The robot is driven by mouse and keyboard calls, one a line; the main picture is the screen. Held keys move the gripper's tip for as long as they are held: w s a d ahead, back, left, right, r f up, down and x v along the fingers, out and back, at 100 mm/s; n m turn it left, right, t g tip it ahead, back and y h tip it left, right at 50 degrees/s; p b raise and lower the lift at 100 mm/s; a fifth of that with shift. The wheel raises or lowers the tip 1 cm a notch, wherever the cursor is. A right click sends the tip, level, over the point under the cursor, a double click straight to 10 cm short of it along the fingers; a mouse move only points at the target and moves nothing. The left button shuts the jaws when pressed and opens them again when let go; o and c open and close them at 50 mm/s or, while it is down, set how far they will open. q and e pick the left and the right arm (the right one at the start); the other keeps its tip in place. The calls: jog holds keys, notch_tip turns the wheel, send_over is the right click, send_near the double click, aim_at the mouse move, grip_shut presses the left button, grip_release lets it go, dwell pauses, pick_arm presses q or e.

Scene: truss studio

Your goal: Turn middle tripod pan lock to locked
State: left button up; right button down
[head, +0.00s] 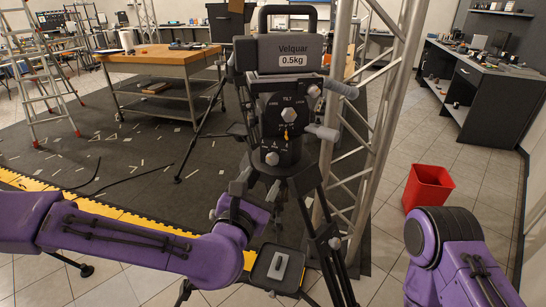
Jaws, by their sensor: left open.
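The tripod (309,190) stands right in front of me, with a dark head carrying a block marked "Velquar 0.5kg" (291,56). The head's face has a dial marked "TILT" with a light knob (289,114) and a small yellow pointer (286,133) below it. Lower on the head is a round light knob (272,158), perhaps the pan lock; its setting is too small to read. My left gripper (243,179) is open, just left of the lower head, partly hidden by its own wrist; I cannot tell whether it touches anything. My right gripper is out of view.
A metal truss (372,120) rises close behind the tripod's right side. A wooden-topped workbench (160,56) stands back left beside a ladder (42,75). A red bin (428,187) is on the floor at right. A small tray (277,268) sits low between the tripod legs.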

aim_at(272, 160)
pick_arm(q)
jog(key=p+x, duration=0.2)
jog(key=x, duration=0.6)
jog(key=shift+w+a+f+p, duration=0.1)
jog(key=shift+w+a+p, duration=0.05)
jog(key=shift+w+p, duration=0.2)
jog(key=shift+w, duration=0.1)
jog(key=shift+c, duration=0.2)
